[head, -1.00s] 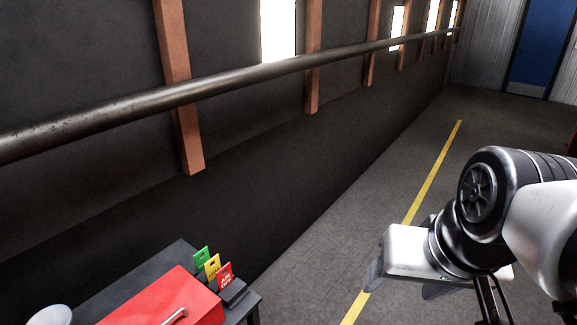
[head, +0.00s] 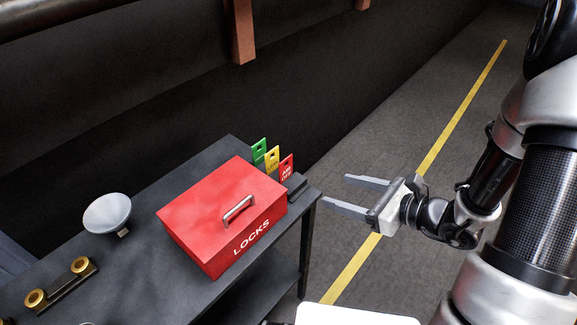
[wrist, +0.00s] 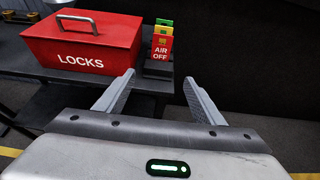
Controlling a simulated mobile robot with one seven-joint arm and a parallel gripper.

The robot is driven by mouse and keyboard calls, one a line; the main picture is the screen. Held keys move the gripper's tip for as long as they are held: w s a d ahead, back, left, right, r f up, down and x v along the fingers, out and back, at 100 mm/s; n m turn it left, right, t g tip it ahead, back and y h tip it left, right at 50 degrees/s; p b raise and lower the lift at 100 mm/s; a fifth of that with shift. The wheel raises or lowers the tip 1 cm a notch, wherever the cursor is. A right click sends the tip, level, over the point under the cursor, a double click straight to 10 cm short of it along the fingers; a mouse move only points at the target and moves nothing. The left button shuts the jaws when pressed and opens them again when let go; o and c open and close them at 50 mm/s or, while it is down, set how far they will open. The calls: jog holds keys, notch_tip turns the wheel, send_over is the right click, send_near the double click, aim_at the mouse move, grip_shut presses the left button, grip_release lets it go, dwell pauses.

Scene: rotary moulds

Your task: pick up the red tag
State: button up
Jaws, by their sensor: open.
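The red tag (head: 287,167) stands upright in a dark holder (head: 297,184) at the right end of the dark table, the nearest of three tags in a row. In the wrist view the red tag (wrist: 161,47) reads "AIR OFF", with the yellow tag (wrist: 165,31) and green tag (wrist: 165,22) behind it. My gripper (head: 356,192) is open and empty, to the right of the table, its fingers pointing left toward the tags. In the wrist view my gripper (wrist: 158,80) has its fingertips short of the holder, with a gap between them and the red tag.
A red box marked "LOCKS" (head: 210,215) with a metal handle stands left of the tags on the table (head: 150,285). A pale bowl-shaped object (head: 107,213) and a brass-ended part (head: 60,287) lie farther left. A dark wall rises behind. The floor at right is clear.

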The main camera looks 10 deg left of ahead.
send_near(287, 174)
jog(key=shift+w+a+f, duration=0.2)
jog(key=shift+a+f, duration=0.3)
jog(key=shift+a, duration=0.2)
jog(key=shift+r+x, duration=0.1)
jog(key=shift+x, duration=1.35)
jog(key=shift+r+x, duration=0.15)
jog(key=shift+x, duration=1.35)
jog(key=shift+w, duration=0.1)
jog(key=shift+c, duration=0.3)
jog(key=c, duration=1)
